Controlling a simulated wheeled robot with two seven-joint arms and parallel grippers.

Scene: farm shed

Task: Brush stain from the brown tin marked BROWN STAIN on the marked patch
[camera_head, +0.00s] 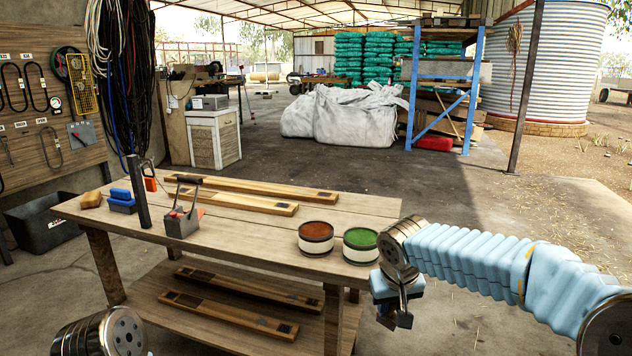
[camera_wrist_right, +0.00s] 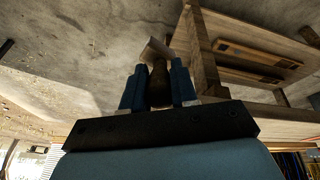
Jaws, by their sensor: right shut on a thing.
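The reddish-brown tin (camera_head: 316,238) stands open near the bench's right front edge. A green tin (camera_head: 361,246) stands close to its right. I cannot read lettering on either. Two boards lie on the bench: a rear board (camera_head: 262,190) and a front board (camera_head: 238,203), each with a dark patch near its right end; which patch is marked is unclear. My right gripper (camera_head: 393,305) is off the bench's right end, low, beside the green tin. It is shut on a brush-like brown thing (camera_wrist_right: 158,80), seen between its blue fingers in the wrist view. My left gripper is out of view.
On the bench (camera_head: 345,205) are a grey caddy (camera_head: 181,222), a dark upright post (camera_head: 139,192), blue blocks (camera_head: 121,200) and a tan block (camera_head: 91,199). More boards lie on the lower shelf (camera_head: 190,325). The bench middle in front of the boards is clear.

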